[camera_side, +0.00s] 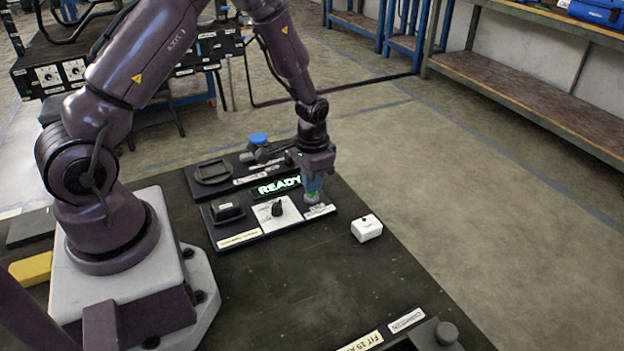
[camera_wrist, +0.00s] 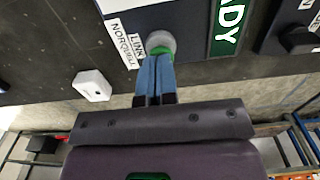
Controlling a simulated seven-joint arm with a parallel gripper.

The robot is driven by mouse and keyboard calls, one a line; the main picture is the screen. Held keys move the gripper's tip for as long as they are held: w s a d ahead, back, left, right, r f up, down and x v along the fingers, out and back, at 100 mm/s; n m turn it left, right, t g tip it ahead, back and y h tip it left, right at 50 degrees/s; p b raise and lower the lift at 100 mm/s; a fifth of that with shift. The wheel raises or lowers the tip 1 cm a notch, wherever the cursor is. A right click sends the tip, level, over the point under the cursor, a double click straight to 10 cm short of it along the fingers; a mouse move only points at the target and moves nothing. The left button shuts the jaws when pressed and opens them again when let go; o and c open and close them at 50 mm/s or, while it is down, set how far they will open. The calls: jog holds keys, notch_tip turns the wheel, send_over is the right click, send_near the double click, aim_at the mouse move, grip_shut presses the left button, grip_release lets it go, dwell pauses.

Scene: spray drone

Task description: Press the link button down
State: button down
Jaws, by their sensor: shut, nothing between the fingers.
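The link button (camera_wrist: 162,42) is a round grey knob next to a label reading LINK in the wrist view. It also shows in the side view (camera_side: 311,199) at the right end of the dark control panel (camera_side: 240,229). My gripper (camera_wrist: 156,60) has its blue fingers together and empty, pointing at the button. In the side view my gripper (camera_side: 312,190) is directly above the button, tips at its top. A green band shows where the tips meet it. I cannot tell whether the button is pressed in. A display (camera_side: 277,187) on the panel reads READY in green.
A dark rotary knob (camera_side: 277,208) on a white plate and a black switch (camera_side: 228,212) sit left of the button. A small white box (camera_side: 366,228) stands on the table to the right. The table front is largely clear.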

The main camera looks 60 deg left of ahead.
jog(key=shift+f, duration=0.1)
jog(key=shift+f, duration=1.1)
jog(key=shift+s, duration=0.1)
jog(key=shift+r, duration=0.1)
notch_tip(320, 180, up, 15)
jog(key=shift+w, duration=0.4)
jog(key=shift+a, duration=0.1)
